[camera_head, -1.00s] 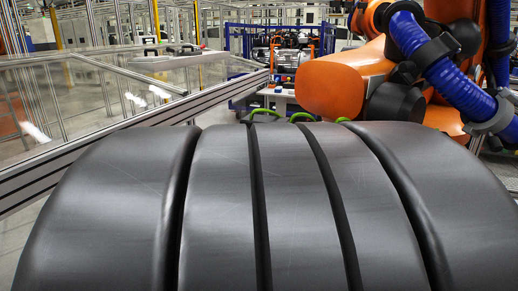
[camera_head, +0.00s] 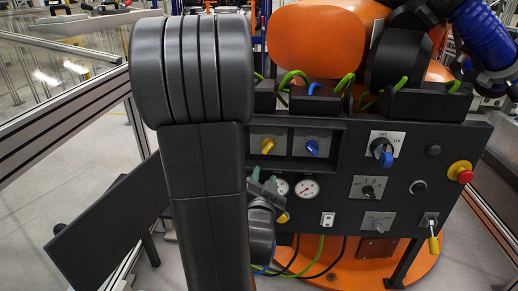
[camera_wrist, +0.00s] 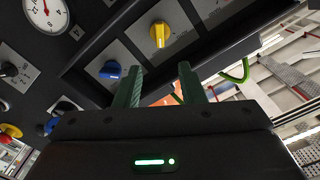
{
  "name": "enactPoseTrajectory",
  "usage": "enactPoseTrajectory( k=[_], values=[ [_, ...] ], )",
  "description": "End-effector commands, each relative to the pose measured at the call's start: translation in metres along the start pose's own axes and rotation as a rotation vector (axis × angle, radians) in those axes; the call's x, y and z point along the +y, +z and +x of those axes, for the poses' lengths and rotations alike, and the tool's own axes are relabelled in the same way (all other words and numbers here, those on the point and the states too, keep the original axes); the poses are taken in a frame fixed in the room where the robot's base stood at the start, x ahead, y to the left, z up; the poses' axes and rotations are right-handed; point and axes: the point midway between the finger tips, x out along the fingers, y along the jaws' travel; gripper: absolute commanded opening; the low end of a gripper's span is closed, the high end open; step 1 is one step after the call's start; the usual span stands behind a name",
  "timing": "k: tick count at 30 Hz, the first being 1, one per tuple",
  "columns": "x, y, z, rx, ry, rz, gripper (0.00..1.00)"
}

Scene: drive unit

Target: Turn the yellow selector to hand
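The yellow selector (camera_head: 267,146) sits in a recessed box at the upper left of the black control panel (camera_head: 340,185). It also shows in the wrist view (camera_wrist: 160,34), just beyond my fingertips and with its pointer roughly upright there. The lettering on its plate is too small to read. My gripper (camera_head: 263,180) is in front of the panel, just below the yellow selector. In the wrist view its two green fingers (camera_wrist: 161,80) are apart with nothing between them, not touching the selector.
A blue selector (camera_head: 312,148) sits right of the yellow one. Gauges (camera_head: 307,188), other switches and a red emergency button (camera_head: 464,172) are on the panel. Green cables (camera_head: 290,77) loop above it. A metal-framed fence (camera_head: 60,130) stands at left.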

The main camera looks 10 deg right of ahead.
Motion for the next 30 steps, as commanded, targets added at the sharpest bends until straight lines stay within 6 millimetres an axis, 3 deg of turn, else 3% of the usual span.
enactPoseTrajectory(
  k=[5, 21, 30],
  values=[
    [0.0, -0.002, 0.015, 0.01, 0.0, 0.003, 0.36],
    [0.0, -0.003, 0.119, 0.007, 0.0, 0.002, 0.36],
    [0.0, -0.002, 0.137, 0.006, -0.002, 0.002, 0.36]
  ],
)
